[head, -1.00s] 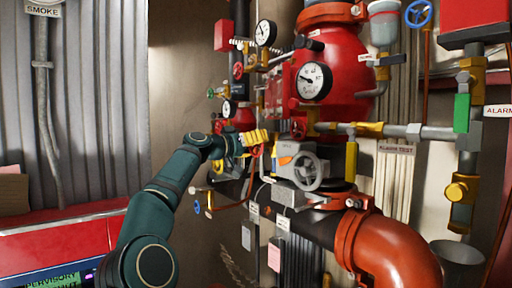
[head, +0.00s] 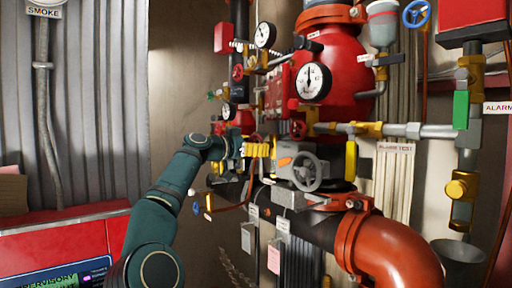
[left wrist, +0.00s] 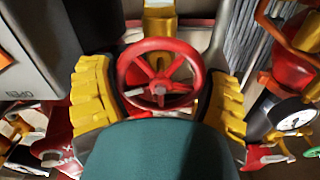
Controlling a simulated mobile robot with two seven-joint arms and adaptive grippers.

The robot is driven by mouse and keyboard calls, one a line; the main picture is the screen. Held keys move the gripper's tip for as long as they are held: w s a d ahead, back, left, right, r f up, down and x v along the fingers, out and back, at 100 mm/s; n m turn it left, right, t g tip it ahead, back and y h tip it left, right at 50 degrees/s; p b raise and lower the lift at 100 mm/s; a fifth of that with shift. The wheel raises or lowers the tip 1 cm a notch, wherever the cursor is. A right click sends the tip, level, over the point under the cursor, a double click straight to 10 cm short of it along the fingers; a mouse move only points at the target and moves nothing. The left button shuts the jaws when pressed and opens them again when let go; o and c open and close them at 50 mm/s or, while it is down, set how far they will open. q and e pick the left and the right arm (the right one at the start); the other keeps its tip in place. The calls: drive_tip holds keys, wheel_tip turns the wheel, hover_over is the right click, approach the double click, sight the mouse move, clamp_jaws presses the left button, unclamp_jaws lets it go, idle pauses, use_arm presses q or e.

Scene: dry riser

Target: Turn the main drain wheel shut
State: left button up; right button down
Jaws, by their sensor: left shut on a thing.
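A red spoked handwheel (left wrist: 148,52) fills the middle of the left wrist view, with a metal stem end at its hub. My left gripper (head: 258,150) has its yellow ribbed fingers on both sides of this wheel, and they also show in the left wrist view (left wrist: 160,95). The fingers are shut on the rim. In the head view the gripper is just left of the grey valve box, and it hides most of the wheel. No label naming the main drain can be read. My right gripper is in neither current view.
A grey handwheel (head: 307,172) on its gearbox stands close right of the gripper. A big red valve body (head: 340,75) with a gauge (head: 313,81), other small valves and an orange pipe elbow (head: 395,250) crowd around. A red panel (head: 50,240) stands at lower left.

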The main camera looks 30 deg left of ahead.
use_arm(q)
drive_tip(key=shift+f, duration=0.1)
idle(0.4)
drive_tip(key=o, duration=1)
drive_tip(key=v, duration=1.2)
